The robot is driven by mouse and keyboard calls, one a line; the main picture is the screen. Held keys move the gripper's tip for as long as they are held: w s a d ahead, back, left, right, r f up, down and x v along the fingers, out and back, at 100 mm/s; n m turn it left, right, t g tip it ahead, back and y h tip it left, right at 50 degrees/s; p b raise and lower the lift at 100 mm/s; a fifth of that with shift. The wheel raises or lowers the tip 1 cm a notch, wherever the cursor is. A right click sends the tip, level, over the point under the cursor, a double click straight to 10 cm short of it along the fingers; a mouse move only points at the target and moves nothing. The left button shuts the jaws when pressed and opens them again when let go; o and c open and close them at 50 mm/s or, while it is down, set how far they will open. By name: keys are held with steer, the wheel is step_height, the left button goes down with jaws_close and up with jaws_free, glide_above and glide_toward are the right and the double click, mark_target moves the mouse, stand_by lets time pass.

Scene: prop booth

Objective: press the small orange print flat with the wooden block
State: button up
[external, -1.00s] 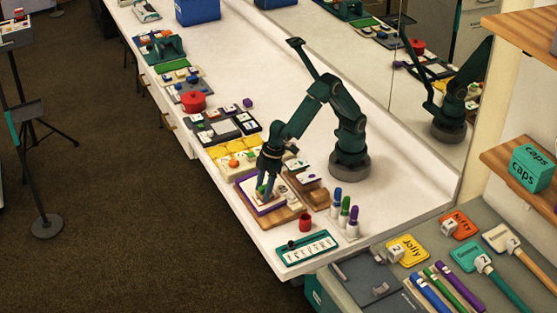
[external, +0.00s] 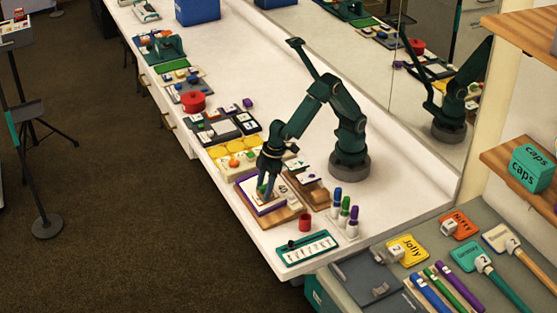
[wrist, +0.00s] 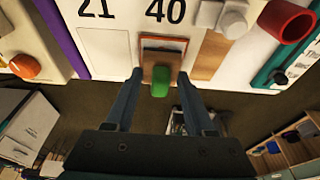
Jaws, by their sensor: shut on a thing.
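My gripper (wrist: 160,76) is shut on the wooden block (wrist: 149,60), with a finger on each side of it. The block has a green knob (wrist: 160,82). The small orange print (wrist: 165,40) shows as an orange-edged piece just beyond the block, partly hidden by it. It lies on a white sheet (wrist: 108,40) with the numbers 21 and 40. I cannot tell whether the block touches the print. In the external view my gripper (external: 265,190) points down over the purple-edged board (external: 243,192), and the fingers mostly hide the block.
A red cup (external: 305,222) and a teal tray (external: 307,248) stand to the right of the board. Capped bottles (external: 344,216) stand behind the cup. A wooden stand (external: 308,186) is close behind my gripper. A yellow-celled tray (external: 232,151) is to the left. The table's front edge is near.

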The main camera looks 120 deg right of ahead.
steer(key=shift+w+r, duration=0.15)
steer(key=shift+r, duration=0.8)
steer(key=shift+w+r, duration=0.2)
steer(key=shift+r, duration=0.75)
steer(key=shift+w+r, duration=0.15)
steer(key=shift+r, duration=0.8)
steer(key=shift+r, duration=0.2)
steer(key=s+d+r, duration=0.3)
steer(key=s+r, duration=0.3)
steer(key=s, duration=0.5)
steer(key=shift+d, duration=0.3)
steer(key=shift+w, duration=0.1)
